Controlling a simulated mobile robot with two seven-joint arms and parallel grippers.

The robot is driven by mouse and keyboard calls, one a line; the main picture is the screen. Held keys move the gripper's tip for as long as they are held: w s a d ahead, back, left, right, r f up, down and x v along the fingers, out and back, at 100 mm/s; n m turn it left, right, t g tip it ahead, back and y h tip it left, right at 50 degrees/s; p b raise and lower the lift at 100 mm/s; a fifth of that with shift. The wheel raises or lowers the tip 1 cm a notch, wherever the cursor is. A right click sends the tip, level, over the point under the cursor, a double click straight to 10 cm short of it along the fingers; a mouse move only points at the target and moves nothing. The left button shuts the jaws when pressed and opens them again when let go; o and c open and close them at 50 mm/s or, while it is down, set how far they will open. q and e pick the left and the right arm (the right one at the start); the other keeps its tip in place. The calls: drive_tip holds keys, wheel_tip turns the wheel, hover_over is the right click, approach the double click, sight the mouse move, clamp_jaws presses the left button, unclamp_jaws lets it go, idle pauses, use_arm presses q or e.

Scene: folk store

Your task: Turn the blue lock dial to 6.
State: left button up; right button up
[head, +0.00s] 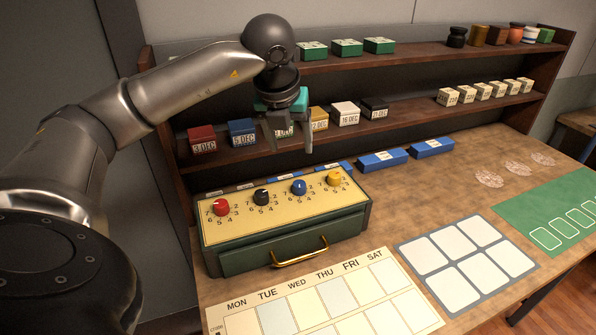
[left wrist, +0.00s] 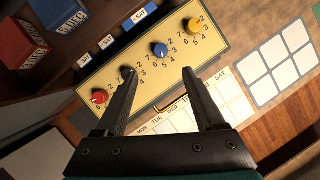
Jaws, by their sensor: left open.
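The blue lock dial (head: 299,187) is the third of the knobs on the yellow top of a green lock box (head: 290,249). In the left wrist view the blue dial (left wrist: 160,50) lies beyond and between my fingertips, with printed numbers around it. Its pointer setting is too small to read surely. My left gripper (head: 294,143) is open and empty, above and behind the panel in the head view, apart from the dial. In the left wrist view its fingers (left wrist: 158,75) are spread wide. My right gripper is not in view.
Red (head: 221,207), black (head: 262,197) and yellow (head: 334,178) dials flank the blue one. A shelf (head: 260,152) with dated boxes stands behind. A brass handle (head: 299,252) is on the box front. A weekday chart (head: 320,305) lies before it.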

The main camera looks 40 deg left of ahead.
use_arm(q)
approach(299, 183)
drive_tip(key=b+x, duration=0.1)
drive_tip(key=x, duration=0.6)
drive_tip(key=shift+w+f, duration=0.1)
drive_tip(key=shift+f, duration=0.3)
drive_tip(key=shift+w+a+f, duration=0.15)
drive_tip(key=shift+w+f, duration=0.05)
drive_tip(key=shift+f, duration=0.3)
clamp_jaws()
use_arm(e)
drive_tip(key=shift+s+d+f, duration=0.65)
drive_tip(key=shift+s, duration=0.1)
